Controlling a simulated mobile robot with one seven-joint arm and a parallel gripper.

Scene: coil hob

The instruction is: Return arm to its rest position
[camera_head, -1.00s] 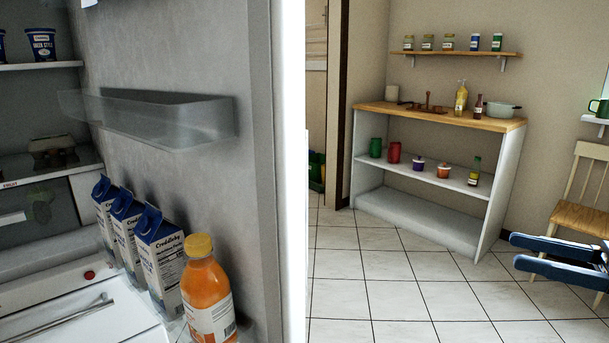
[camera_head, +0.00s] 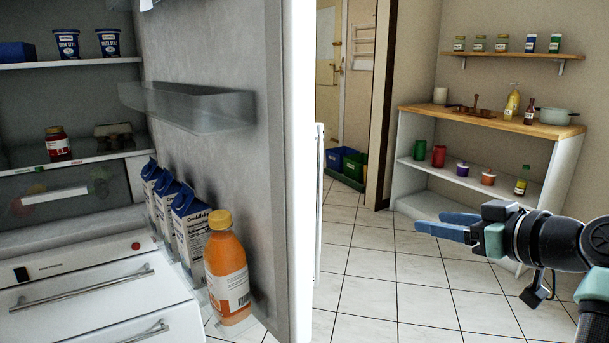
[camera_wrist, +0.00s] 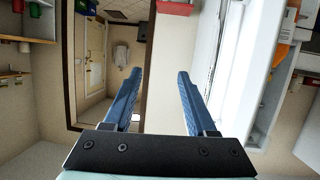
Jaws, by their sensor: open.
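My gripper (camera_head: 445,227) is at the right of the head view, pointing left, in free air in front of the shelf unit. Its two blue fingers also show in the wrist view (camera_wrist: 158,95), spread apart with nothing between them. My arm runs off the right edge of the head view. The open fridge door (camera_head: 304,170) stands to the left of the gripper, with a clear gap between them.
The door holds an orange juice bottle (camera_head: 227,270), several cartons (camera_head: 190,228) and a clear bin (camera_head: 190,105). A shelf unit (camera_head: 567,165) with jars and a pot (camera_head: 558,116) stands behind my arm. Tiled floor (camera_head: 385,270) is free between door and arm.

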